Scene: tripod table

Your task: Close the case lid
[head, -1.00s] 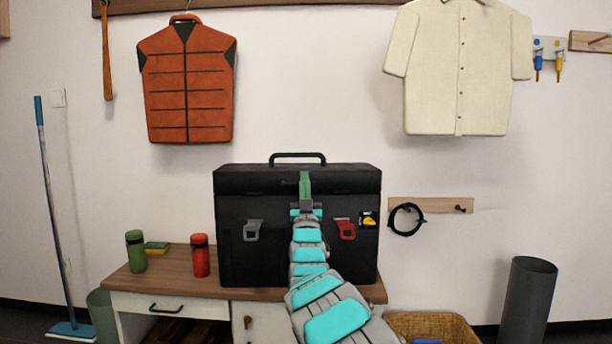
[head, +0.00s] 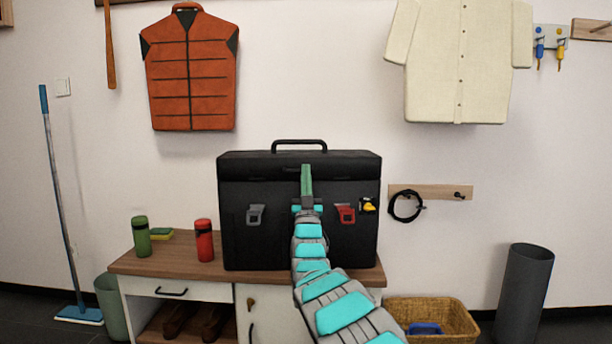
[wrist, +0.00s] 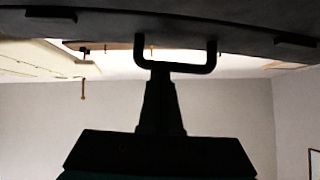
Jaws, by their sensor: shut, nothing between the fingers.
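The black case (head: 275,235) stands upright on the wooden bench. Its lid (head: 250,165) is the band across the top, with a handle (head: 299,145) on it. The lid looks down or nearly down; I cannot tell whether a small gap remains. A grey latch (head: 255,214) and a red latch (head: 346,212) are on the front. My gripper (head: 306,170) is shut and empty, in front of the lid's middle; contact is unclear. In the wrist view, my gripper (wrist: 160,88) is a dark silhouette pointing towards the handle (wrist: 175,67), which hangs from a dark surface.
A wicker basket (head: 450,318) and a dark bin (head: 524,290) stand at the right. A yellow item (head: 368,206) is beside the red latch.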

